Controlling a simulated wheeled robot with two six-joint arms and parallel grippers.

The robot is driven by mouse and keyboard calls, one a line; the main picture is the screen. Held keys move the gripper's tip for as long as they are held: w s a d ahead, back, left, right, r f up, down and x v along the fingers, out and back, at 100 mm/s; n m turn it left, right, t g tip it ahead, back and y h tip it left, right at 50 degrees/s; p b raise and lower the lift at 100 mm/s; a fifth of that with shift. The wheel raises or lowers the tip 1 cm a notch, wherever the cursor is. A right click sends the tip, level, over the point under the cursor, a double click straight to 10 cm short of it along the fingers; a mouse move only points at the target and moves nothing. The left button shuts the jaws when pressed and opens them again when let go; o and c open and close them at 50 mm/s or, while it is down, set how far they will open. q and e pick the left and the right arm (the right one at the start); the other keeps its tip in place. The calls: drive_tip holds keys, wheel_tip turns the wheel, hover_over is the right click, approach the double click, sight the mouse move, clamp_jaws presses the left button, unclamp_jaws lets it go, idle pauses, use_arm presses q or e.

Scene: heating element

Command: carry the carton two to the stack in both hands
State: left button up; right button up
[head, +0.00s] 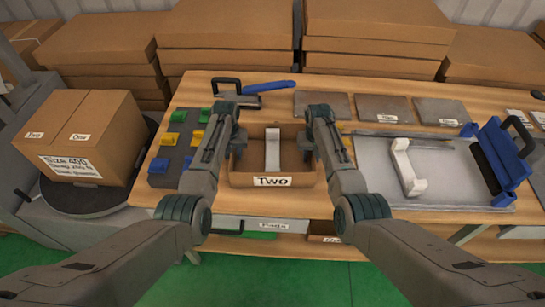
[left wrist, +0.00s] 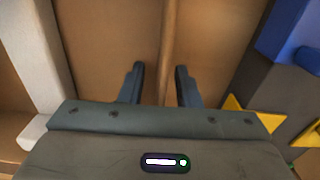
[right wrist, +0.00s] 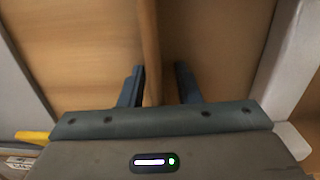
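Carton two (head: 245,179) is an open brown box with a "Two" label, on the wooden table in the middle of the head view. A pale heating element part (head: 272,150) stands in it. My left gripper (head: 238,135) is at its left wall; in the left wrist view the fingers (left wrist: 160,82) are apart, with the wall edge (left wrist: 169,40) between them. My right gripper (head: 305,140) is at the right wall; its fingers (right wrist: 161,82) are also apart around that wall edge (right wrist: 149,35). Several stacks of brown cartons (head: 375,25) stand behind the table; which is meant cannot be told.
A dark tray (head: 177,152) with coloured blocks lies left of the carton. A grey mat (head: 455,165) with a white bracket (head: 402,165) and a blue-handled tool (head: 500,155) lies right. A large carton (head: 85,135) stands at the far left. Grey plates (head: 383,108) lie behind.

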use_arm(q)
clamp_jaws()
use_arm(e)
clamp_jaws()
use_arm(q)
drive_tip(key=shift+r, duration=0.25)
use_arm(e)
drive_tip(key=shift+r, duration=0.25)
